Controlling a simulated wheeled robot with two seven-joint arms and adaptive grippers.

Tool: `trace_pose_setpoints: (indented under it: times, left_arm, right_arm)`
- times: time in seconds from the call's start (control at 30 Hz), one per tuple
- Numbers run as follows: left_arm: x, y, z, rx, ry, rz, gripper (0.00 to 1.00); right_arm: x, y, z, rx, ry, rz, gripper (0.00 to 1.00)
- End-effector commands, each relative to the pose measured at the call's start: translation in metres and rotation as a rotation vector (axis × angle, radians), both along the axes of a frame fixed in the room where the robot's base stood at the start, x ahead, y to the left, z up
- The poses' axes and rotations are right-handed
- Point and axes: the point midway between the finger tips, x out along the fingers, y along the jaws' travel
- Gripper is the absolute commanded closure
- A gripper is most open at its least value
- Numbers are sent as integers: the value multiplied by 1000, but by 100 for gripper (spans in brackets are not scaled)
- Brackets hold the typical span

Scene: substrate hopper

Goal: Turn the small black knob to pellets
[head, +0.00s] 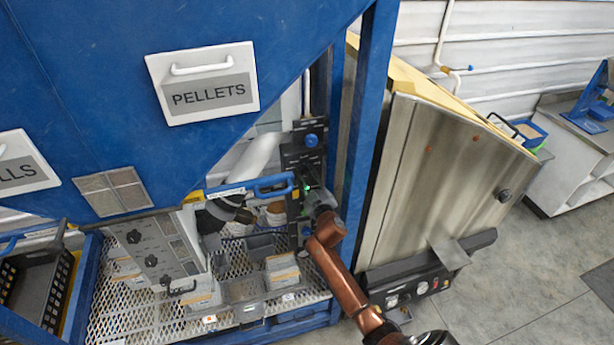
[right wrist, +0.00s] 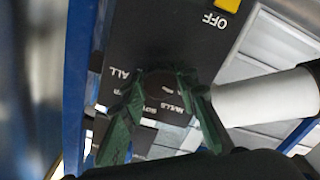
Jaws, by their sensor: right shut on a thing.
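My right gripper (head: 318,198) reaches in from below at the black control panel (head: 290,157) on the blue frame. In the right wrist view its two green fingers (right wrist: 165,112) are shut around the small black knob (right wrist: 160,86), one on each side. The fingers cover much of the knob, and I cannot tell which mark it points at. Print near it looks partly like "ALL", and smaller print beside the knob is hard to read. A large white drawer front (head: 205,110) marked PELLETS is on the blue hopper. My left gripper is not in view.
A blue knob (head: 311,140) sits higher on the panel. A blue handle bar (head: 273,184) and a white pipe (head: 258,155) are close by on the left. A grey box with dials (head: 150,250) and a mesh shelf (head: 120,318) lie lower left. A steel cabinet (head: 440,180) stands right.

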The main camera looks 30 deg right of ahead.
Motion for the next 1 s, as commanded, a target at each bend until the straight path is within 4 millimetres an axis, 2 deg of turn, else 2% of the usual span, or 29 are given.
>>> trace_pose_setpoints:
  times: [0.23, 0.27, 0.5, 0.83, 1.0]
  left_arm:
    - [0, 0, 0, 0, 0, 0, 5]
    - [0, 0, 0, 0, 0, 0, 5]
    - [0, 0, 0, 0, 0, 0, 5]
    - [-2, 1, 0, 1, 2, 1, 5]
    - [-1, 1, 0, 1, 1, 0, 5]
  right_arm:
    - [0, 1, 0, -2, -1, 2, 96]
    - [0, 1, 0, -2, -1, 2, 70]
    - [0, 1, 0, 0, 0, 1, 54]
    - [-4, 1, 0, 0, 0, 0, 54]
    - [-27, 7, -1, 0, 1, 1, 54]
